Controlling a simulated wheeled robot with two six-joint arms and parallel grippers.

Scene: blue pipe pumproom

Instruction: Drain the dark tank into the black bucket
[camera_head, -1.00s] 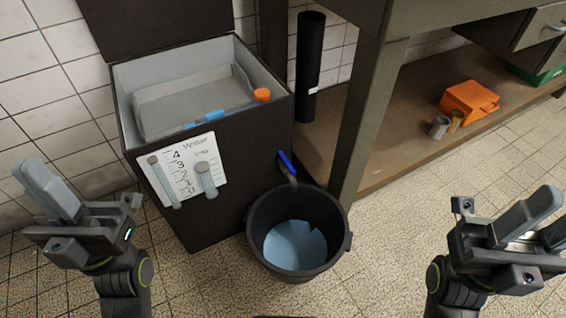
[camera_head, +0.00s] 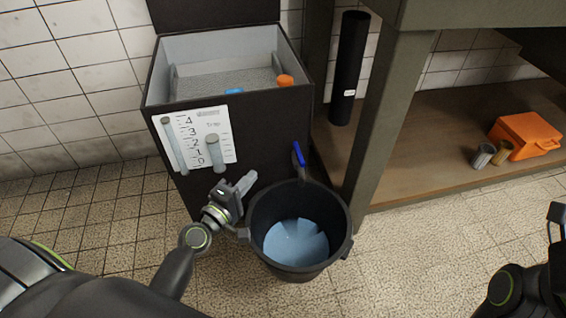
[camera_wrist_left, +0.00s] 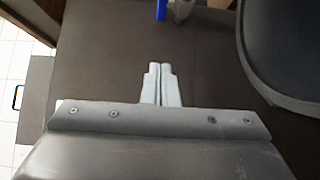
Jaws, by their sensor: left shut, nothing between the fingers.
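The dark tank (camera_head: 262,125) stands against the tiled wall with its lid up. Its front carries a white level gauge (camera_head: 195,138) with numbers. A valve with a blue handle (camera_head: 298,154) sits low on its front right, above the black bucket (camera_head: 338,212). The bucket stands upright on the floor with a pale blue surface inside. My left gripper (camera_head: 250,178) is shut and empty, between the tank front and the bucket's left rim, below and left of the handle. In the left wrist view the handle (camera_wrist_left: 161,10) is ahead of the fingertips. My right gripper (camera_head: 556,215) is cut off at the edge.
A bench with a thick leg (camera_head: 385,120) stands right of the bucket. Its lower shelf (camera_head: 430,130) holds an orange box (camera_head: 525,135), two small cans (camera_head: 483,155) and a black cylinder (camera_head: 348,70). The floor in front is clear.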

